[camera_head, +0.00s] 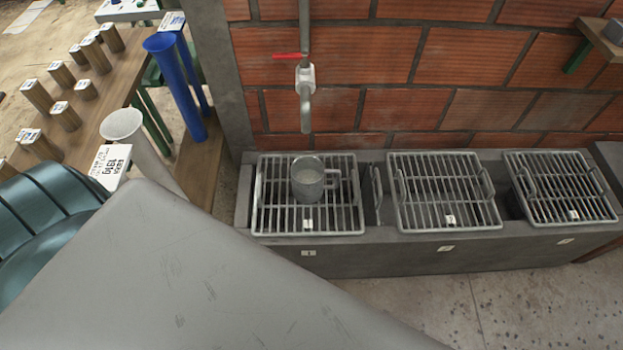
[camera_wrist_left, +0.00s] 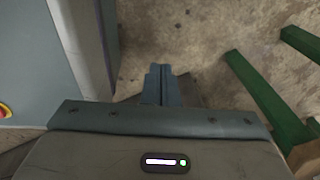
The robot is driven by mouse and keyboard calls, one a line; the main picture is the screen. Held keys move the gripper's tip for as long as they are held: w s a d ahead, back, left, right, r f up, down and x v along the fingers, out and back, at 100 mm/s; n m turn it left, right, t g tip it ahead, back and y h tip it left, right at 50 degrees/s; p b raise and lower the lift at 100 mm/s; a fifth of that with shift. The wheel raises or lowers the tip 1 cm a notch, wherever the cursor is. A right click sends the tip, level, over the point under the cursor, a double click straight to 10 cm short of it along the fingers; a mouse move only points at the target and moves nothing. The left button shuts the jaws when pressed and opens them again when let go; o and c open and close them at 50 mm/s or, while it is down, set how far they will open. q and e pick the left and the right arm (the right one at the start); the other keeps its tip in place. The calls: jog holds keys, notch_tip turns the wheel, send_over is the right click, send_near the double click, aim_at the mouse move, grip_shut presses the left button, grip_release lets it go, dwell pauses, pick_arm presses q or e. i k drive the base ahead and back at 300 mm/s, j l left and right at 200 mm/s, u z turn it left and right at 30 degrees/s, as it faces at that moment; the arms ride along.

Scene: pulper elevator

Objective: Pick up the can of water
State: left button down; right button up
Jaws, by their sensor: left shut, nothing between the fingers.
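The can (camera_head: 308,179) is a grey metal mug with a handle on its right side. It stands upright on the left metal grate (camera_head: 262,220) in the head view, below a tap with a red lever (camera_head: 305,80). Its inside looks pale grey; I cannot tell how full it is. My left gripper (camera_wrist_left: 160,84) shows in the left wrist view, its fingers together and empty, above the concrete floor. The can is not in that view, and my left gripper cannot be made out in the head view. My right gripper is in neither view.
Two more grates (camera_head: 445,216) (camera_head: 565,216) lie along the same concrete trough, both bare. A brick wall stands behind. A wooden table (camera_head: 105,85) with several cylinders and a tall blue tube (camera_head: 178,85) stand at left. Green legs (camera_wrist_left: 262,98) show in the wrist view.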

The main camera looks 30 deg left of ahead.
aim_at(308, 173)
jog(key=u, duration=0.95)
